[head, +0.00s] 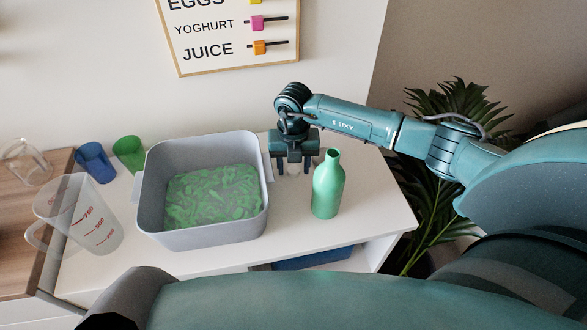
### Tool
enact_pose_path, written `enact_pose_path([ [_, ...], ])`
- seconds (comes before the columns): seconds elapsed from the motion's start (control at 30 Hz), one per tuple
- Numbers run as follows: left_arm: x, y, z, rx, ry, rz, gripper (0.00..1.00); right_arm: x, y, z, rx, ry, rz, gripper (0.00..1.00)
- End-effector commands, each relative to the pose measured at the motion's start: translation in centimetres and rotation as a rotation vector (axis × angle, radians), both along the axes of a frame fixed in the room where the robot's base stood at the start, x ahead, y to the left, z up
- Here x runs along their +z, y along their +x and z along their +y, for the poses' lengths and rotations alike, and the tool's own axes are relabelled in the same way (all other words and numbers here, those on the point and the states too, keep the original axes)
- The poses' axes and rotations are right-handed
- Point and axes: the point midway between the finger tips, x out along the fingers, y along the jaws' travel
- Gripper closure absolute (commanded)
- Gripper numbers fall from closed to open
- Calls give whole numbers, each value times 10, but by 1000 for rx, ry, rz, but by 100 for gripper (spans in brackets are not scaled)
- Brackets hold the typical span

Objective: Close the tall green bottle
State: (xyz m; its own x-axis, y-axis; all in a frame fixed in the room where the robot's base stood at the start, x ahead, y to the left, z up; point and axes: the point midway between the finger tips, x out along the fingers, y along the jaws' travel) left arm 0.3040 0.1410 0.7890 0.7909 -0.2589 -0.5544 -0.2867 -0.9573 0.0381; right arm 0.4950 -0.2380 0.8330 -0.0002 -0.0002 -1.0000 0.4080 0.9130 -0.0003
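The tall green bottle (327,188) stands upright on the white tabletop, right of the grey tub. Its narrow mouth faces up and shows no cap on it. My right gripper (292,168) points down just left of the bottle, behind it, and does not touch it. Its two dark fingers are spread apart. A small pale thing (293,169) shows between the fingers; it may be a cap or stopper. I cannot tell whether it rests on the table, and no finger clearly touches it. My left gripper is not in view.
The grey tub (205,235) with green contents stands left of my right gripper. A clear measuring jug (95,220), a blue cup (95,162) and a green cup (129,152) are further left. A plant (437,215) stands beyond the table's right edge. The tabletop right of the bottle is clear.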

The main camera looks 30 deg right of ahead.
Motion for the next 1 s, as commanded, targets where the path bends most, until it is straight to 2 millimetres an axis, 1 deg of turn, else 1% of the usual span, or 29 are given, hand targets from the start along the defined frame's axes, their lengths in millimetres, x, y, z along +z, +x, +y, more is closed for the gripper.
enact_pose_path([
  [0.03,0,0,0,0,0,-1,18,0,0,0,0,0,0,59],
  [0.07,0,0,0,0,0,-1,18,0,0,0,0,0,0,61],
  [0.4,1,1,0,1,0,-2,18,0,0,0,0,0,0,89],
  [0.47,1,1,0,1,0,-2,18,0,0,0,0,0,0,93],
  [0.67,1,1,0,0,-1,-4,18,1,0,0,0,0,-1,93],
  [0.77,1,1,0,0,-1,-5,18,6,1,0,0,1,-3,93],
  [0.87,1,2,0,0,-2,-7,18,21,1,0,2,2,-4,93],
  [1.0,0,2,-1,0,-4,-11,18,50,1,0,1,2,-6,93],
])
